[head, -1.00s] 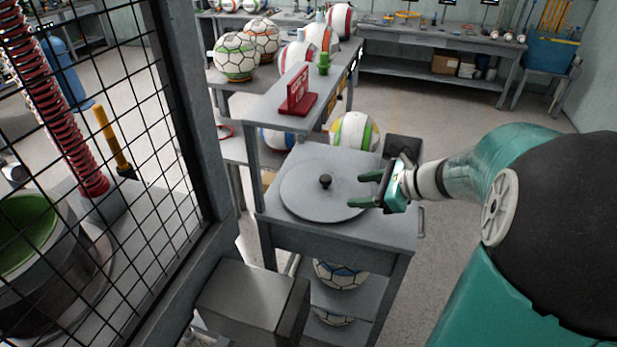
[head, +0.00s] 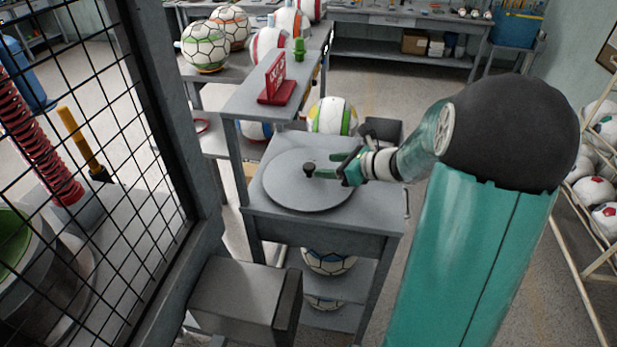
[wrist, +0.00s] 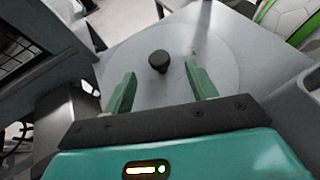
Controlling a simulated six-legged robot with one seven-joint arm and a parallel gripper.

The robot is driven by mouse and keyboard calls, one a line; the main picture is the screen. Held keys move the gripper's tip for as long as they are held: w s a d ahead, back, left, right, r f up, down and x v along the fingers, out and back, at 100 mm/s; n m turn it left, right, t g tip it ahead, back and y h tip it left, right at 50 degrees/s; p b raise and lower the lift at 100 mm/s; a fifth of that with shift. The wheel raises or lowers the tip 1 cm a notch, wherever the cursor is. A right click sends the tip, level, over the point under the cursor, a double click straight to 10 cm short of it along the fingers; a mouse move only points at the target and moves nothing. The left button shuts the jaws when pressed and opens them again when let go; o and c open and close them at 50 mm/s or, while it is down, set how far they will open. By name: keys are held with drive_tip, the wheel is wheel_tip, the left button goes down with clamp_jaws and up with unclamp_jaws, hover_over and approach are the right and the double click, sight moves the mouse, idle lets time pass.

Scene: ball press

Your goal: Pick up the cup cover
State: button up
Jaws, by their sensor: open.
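The cup cover (head: 300,192) is a round grey disc with a small black knob (head: 309,169) at its middle. It lies flat on the grey metal table (head: 370,222). My gripper (head: 328,165) is open and level, with its green fingertips close to the knob from the right side. In the wrist view the knob (wrist: 158,61) stands ahead of and between my open fingers (wrist: 160,88), a little beyond the tips. The cover's plate (wrist: 210,60) spreads beneath the fingers. Nothing is held.
A red sign (head: 275,80) stands on the shelf behind the table. A white and green ball (head: 333,115) sits just behind the table. A mesh cage (head: 100,130) stands at the left, with a grey box (head: 240,290) in front. Ball racks (head: 600,180) stand at the right.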

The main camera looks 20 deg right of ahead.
sight(309, 166)
drive_tip(key=x, duration=0.6)
drive_tip(key=shift+s, duration=0.15)
drive_tip(key=shift+c, duration=0.5)
clamp_jaws()
drive_tip(key=shift+r, duration=0.1)
